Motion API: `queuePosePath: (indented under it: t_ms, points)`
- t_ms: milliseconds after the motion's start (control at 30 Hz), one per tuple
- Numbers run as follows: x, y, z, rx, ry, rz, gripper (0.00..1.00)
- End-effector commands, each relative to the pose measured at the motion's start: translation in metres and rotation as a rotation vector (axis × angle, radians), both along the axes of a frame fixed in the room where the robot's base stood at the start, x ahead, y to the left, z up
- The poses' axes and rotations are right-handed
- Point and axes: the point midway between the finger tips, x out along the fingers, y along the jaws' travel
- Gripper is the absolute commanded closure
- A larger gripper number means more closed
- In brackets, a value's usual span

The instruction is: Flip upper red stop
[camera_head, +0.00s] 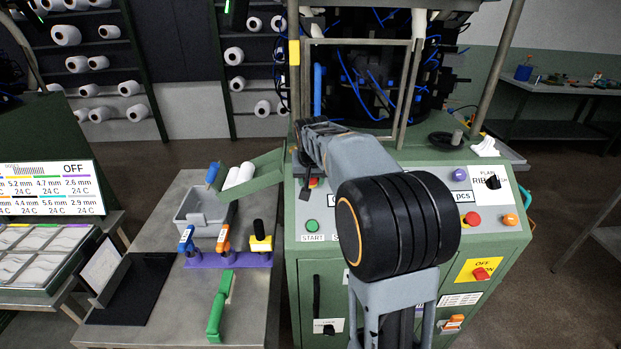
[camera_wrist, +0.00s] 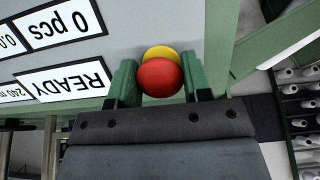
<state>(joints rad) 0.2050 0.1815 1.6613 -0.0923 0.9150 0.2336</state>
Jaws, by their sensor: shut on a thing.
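In the wrist view a round red stop (camera_wrist: 160,80) with a yellow disc (camera_wrist: 162,52) behind it sits between the two green fingers of my gripper (camera_wrist: 158,68). The fingers are closed in on it from both sides. In the head view my arm reaches over the green machine's panel, and my gripper (camera_head: 308,165) is at the panel's upper left. A small red part (camera_head: 313,182) shows beneath it; the rest of the stop is hidden by my arm.
The panel also has a red button (camera_head: 472,218), an orange button (camera_head: 510,219), a green start button (camera_head: 312,226) and a red switch on a yellow plate (camera_head: 480,273). A steel table (camera_head: 160,205) with tools and a grey bin (camera_head: 203,212) stands left.

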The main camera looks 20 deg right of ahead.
Motion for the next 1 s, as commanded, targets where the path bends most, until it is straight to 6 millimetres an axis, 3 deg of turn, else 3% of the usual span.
queuePosePath:
  t_ms: [367, 567, 800, 833, 1000]
  points:
    - [0.000, 0.000, 0.000, 0.000, -0.001, 0.000, 0.98]
    - [-0.003, 0.003, 0.012, 0.000, -0.002, 0.000, 0.99]
    - [-0.003, 0.003, 0.013, 0.000, -0.003, -0.001, 0.99]
    - [-0.003, 0.003, 0.013, 0.000, -0.003, -0.001, 0.54]
    - [-0.003, 0.004, 0.012, 0.000, -0.002, 0.001, 0.38]
